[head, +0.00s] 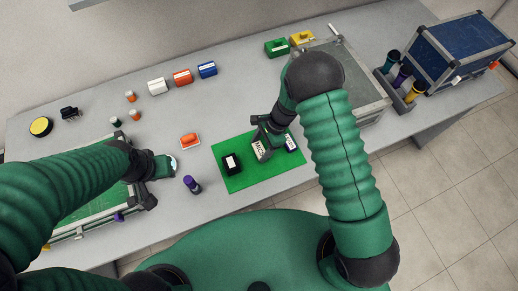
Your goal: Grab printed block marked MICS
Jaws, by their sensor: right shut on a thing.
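A block with a white label that reads MICS (258,149) is on the green mat (236,181), in the middle of the head view. My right gripper (266,143) is over the mat and shut on this block; its fingers hide part of it. I cannot tell whether the block touches the mat. A dark block with a white label (231,164) sits to its left on the mat. Another dark labelled block (291,143) sits to its right. My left gripper (168,167) is at the left over the table; whether it is open or shut is unclear.
White (158,87), orange (183,77) and blue (207,69) blocks stand at the back. An orange piece (189,141) and a purple bottle (191,184) are near the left gripper. A grey case (364,94) and a blue case (455,52) stand at right.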

